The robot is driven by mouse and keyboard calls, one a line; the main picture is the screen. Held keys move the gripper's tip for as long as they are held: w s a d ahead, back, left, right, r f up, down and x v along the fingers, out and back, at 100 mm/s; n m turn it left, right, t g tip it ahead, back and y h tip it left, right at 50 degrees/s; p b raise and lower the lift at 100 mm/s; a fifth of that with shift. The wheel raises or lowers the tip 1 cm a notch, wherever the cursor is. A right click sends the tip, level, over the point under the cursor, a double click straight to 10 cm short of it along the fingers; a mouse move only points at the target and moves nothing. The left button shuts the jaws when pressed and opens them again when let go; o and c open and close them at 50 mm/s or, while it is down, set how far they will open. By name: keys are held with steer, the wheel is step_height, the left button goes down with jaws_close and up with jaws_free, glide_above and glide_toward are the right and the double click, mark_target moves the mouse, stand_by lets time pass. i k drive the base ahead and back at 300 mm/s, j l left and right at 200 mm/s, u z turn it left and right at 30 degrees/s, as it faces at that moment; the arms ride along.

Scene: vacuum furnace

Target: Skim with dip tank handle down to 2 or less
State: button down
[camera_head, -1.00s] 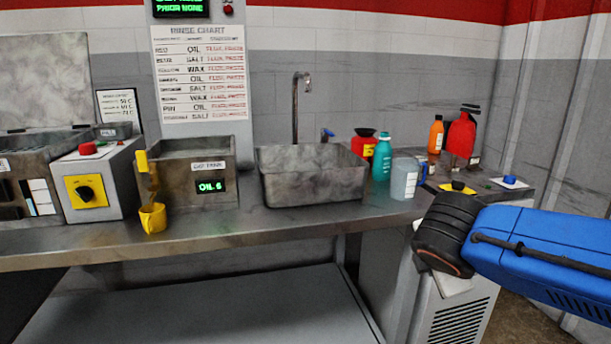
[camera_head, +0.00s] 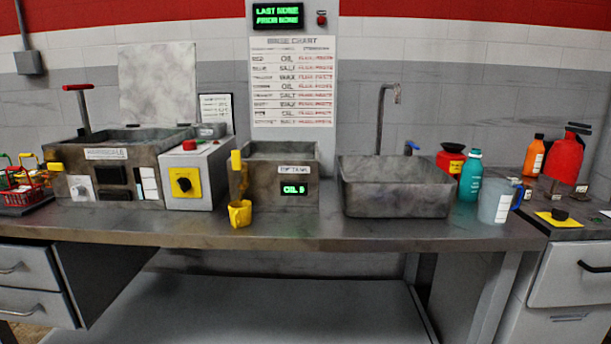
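The dip tank (camera_head: 272,205) is a grey metal box on the bench, left of the sink, with an open top. Its front has a label and a green display (camera_head: 295,189) reading OIL and a digit that I cannot read surely. A yellow handle (camera_head: 236,163) stands upright at the tank's left front corner. A yellow cup (camera_head: 240,214) sits below the handle, in front of the tank's left corner. Whether handle and cup are joined is unclear. My gripper is not in view.
A control box with a yellow dial plate (camera_head: 186,183) stands close left of the tank. The sink (camera_head: 395,187) with its tap is to the right, then bottles and a clear jug (camera_head: 494,202). Red and green baskets (camera_head: 22,186) are at far left. The bench front (camera_head: 330,234) is mostly clear.

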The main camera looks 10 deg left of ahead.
mark_target(235, 157)
steer(key=u, duration=1.25)
